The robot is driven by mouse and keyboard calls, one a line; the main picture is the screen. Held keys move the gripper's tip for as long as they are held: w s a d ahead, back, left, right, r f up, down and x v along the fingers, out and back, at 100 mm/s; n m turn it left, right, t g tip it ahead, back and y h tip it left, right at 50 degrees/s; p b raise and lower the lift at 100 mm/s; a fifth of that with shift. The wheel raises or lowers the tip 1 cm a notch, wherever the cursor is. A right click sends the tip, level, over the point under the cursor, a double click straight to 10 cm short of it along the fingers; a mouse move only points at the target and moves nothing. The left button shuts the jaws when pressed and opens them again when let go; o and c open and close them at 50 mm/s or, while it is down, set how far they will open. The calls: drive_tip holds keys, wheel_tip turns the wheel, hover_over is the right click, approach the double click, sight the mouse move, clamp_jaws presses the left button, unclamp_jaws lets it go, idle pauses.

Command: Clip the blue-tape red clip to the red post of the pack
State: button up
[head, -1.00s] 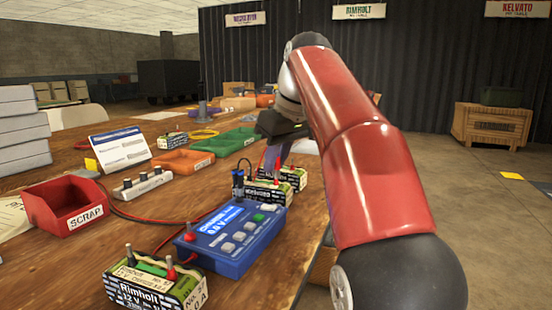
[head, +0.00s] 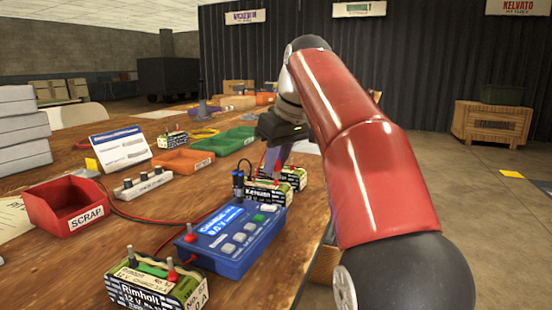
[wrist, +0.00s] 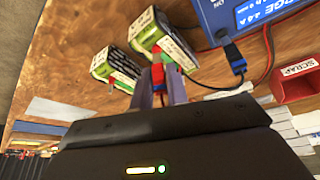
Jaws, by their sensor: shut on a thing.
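My gripper (wrist: 160,92) is shut on a red clip (wrist: 158,74), which shows between the fingertips in the wrist view; a small blue patch sits beside it. In the head view my gripper (head: 276,158) points down just above and behind the nearer green-topped pack (head: 262,194). The packs show in the wrist view as the nearer one (wrist: 172,42) and the other (wrist: 118,68). The clip is close to the nearer pack's end; I cannot tell whether it touches a post.
The blue charger (head: 230,240) lies in front of the packs, with a Rimholt pack (head: 155,288) nearer. A red scrap bin (head: 66,205), a grey strip (head: 143,184) and orange (head: 183,162) and green (head: 226,140) trays lie left. The table's right edge is close to the packs.

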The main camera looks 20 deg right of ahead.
idle(0.9)
drive_tip(key=o, duration=0.8)
drive_tip(key=shift+o, duration=0.2)
drive_tip(key=shift+o, duration=1)
drive_tip(key=shift+r, duration=0.1)
wheel_tip(320, 180, up, 7)
drive_tip(key=p, duration=0.8)
drive_tip(key=shift+r+p, duration=0.15)
drive_tip(key=shift+p, duration=0.15)
